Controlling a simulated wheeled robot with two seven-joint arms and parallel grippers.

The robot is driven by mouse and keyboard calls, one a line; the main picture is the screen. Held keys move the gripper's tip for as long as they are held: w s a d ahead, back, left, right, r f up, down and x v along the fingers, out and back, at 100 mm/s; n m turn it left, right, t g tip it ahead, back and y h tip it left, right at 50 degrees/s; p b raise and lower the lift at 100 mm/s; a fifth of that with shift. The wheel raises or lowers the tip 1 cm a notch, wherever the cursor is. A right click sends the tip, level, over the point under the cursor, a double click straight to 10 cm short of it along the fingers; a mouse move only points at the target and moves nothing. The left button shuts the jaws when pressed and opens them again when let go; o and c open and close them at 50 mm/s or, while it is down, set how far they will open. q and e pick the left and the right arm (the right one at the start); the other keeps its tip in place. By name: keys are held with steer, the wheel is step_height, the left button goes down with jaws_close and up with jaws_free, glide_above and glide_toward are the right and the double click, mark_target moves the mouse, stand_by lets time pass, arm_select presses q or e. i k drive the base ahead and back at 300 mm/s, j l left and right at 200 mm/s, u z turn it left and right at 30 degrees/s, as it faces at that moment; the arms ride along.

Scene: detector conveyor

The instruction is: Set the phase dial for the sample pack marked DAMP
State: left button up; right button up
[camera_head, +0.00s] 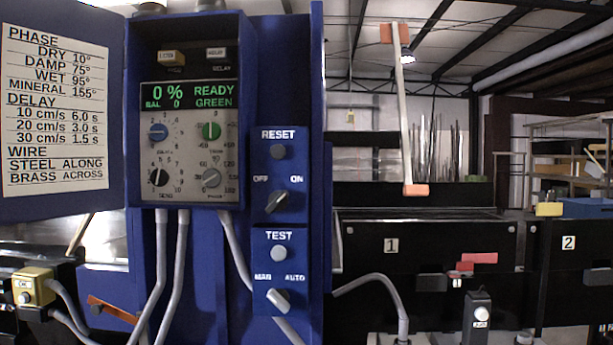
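A blue control cabinet (222,240) stands at centre left, its door (62,208) swung open to the left. A card (55,110) on the door lists PHASE: DRY 10°, DAMP 75°, WET 95°, MINERAL 155°. On the grey panel, the lower-right grey knob (211,178) appears to be the phase dial; its exact setting is too small to read. A blue knob (158,132), a green knob (211,131) and a black knob (159,177) share the panel. The display (189,96) reads 0 %, BAL 0, READY GREEN. Neither gripper shows, and I see no sample pack marked DAMP.
RESET button (278,152), OFF/ON switch (277,201), TEST button (278,253) and MAN/AUTO switch (279,300) sit right of the panel. A pale bar with orange ends (404,110) stands upright at right. Grey cables (174,260) run below the panel.

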mark_target(212, 178)
steer(key=i+l+z, duration=0.2)
steer(key=i+l, duration=0.5)
steer(key=k+l, duration=0.05)
steer(key=l, duration=0.05)
